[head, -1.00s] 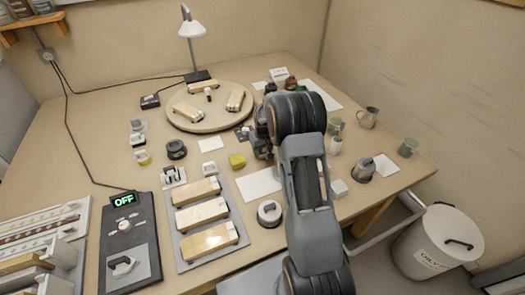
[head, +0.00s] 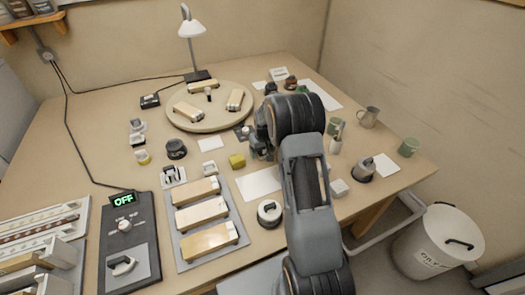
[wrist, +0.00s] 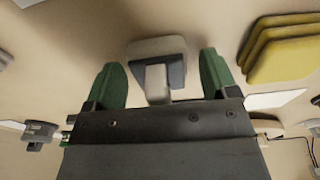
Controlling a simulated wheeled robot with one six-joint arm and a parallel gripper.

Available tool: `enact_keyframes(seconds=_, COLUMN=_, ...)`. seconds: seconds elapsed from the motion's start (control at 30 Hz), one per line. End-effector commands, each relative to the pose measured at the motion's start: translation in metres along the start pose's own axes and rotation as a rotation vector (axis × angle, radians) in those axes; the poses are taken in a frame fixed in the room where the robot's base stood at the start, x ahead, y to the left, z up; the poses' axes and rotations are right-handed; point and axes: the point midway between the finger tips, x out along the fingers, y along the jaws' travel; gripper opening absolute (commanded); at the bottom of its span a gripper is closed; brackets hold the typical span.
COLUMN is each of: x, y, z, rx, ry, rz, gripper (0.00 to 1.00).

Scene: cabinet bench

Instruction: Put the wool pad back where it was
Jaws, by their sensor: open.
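In the wrist view, a pad with a pale grey body, a dark layer and a pale handle (wrist: 157,62) lies between the fingers of my gripper (wrist: 160,82). It looks like the wool pad, but I cannot be sure. The two green fingers are open, one on each side of the handle, with gaps visible. In the head view my gripper (head: 260,150) is low over the middle of the bench, partly hidden by my arm. I cannot make out the pad there.
A yellow block (head: 237,161) stands close to the left of my gripper; its stacked layers fill the wrist view's upper right (wrist: 280,48). A round turntable (head: 190,123) is behind. A tray with bars (head: 183,262) is at front left. A white sheet (head: 258,184) lies in front.

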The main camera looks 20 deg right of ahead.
Motion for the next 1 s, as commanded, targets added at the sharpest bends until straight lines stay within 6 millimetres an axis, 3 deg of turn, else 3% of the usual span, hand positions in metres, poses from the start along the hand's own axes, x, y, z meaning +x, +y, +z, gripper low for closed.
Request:
enact_keyframes(seconds=0.17, x=-0.017, y=0.0, z=-0.001, rx=0.0, ry=0.004, rz=0.001, gripper=0.8)
enact_keyframes(seconds=0.6, x=-0.098, y=0.0, z=-0.001, rx=0.0, ry=0.003, rz=0.001, gripper=0.8)
enact_keyframes(seconds=0.8, x=-0.118, y=0.0, z=0.0, rx=0.0, ry=0.002, rz=0.001, gripper=0.8)
enact_keyframes(seconds=0.93, x=-0.139, y=-0.011, z=0.01, rx=-0.002, ry=0.013, rz=0.002, gripper=0.8)
enact_keyframes(seconds=1.0, x=-0.158, y=-0.024, z=0.025, rx=-0.005, ry=0.025, rz=0.004, gripper=0.8)
